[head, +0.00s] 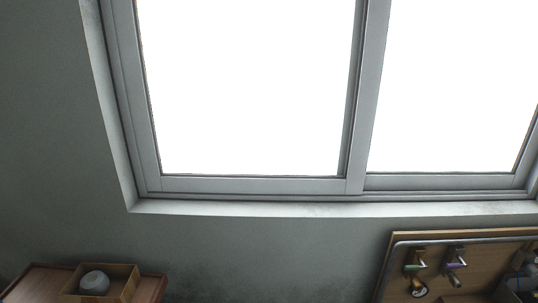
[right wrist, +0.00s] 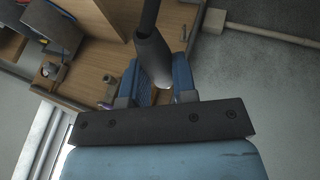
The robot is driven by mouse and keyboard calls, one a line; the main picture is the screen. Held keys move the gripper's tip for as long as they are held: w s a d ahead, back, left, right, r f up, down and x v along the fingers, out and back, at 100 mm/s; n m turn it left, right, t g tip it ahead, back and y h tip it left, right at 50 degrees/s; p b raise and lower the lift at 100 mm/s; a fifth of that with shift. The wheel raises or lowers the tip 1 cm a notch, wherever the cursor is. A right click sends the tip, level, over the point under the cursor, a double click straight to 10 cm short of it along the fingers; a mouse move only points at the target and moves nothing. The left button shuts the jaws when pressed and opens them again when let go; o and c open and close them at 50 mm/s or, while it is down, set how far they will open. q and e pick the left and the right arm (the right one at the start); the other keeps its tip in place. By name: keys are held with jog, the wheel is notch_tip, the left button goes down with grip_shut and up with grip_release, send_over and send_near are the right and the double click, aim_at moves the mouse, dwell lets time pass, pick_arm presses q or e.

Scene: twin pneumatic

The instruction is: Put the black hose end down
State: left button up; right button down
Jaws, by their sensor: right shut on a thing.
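In the right wrist view my right gripper (right wrist: 160,72) has blue fingers and is shut on the black hose end (right wrist: 150,45). The hose end is dark, with a wider rounded sleeve between the fingers. The thin black hose runs up from it and out of the top of the picture. Part of the hose end is hidden by the fingers. Neither gripper shows in the head view, and my left gripper is in no view.
A wooden board (right wrist: 110,60) with small fittings and grey bins (right wrist: 50,25) lies beyond my right gripper. In the head view a pegboard (head: 455,260) with tools stands at the lower right, and a box (head: 123,290) sits at the lower left. A window fills the middle.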

jog(key=w+d+r+n, duration=0.1)
jog(key=w+d+r, duration=0.1)
jog(key=d+r, duration=0.5)
jog(key=w+d+r+n, duration=0.1)
jog(key=d+r, duration=0.3)
jog(key=d, duration=0.7)
jog(key=w+a+r+m+g+h, duration=0.1)
jog(key=w+r+m, duration=0.2)
jog(key=w+r, duration=0.5)
jog(key=w+a+r+m+g, duration=0.1)
jog(key=w+r+m, duration=0.25)
jog(key=r, duration=0.75)
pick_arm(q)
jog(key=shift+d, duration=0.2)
pick_arm(e)
jog(key=w+a+f+n, duration=0.1)
jog(key=a+f, duration=0.1)
jog(key=a, duration=0.8)
jog(key=w+a+f+n+t, duration=0.1)
jog(key=a+f, duration=0.2)
jog(key=a, duration=0.8)
jog(key=w+a+f+n+y, duration=0.1)
jog(key=a+f, duration=0.2)
jog(key=a, duration=0.8)
jog(key=shift+w+f+n+t, duration=0.2)
jog(key=shift+w+n+t, duration=0.1)
jog(key=shift+w+n, duration=0.1)
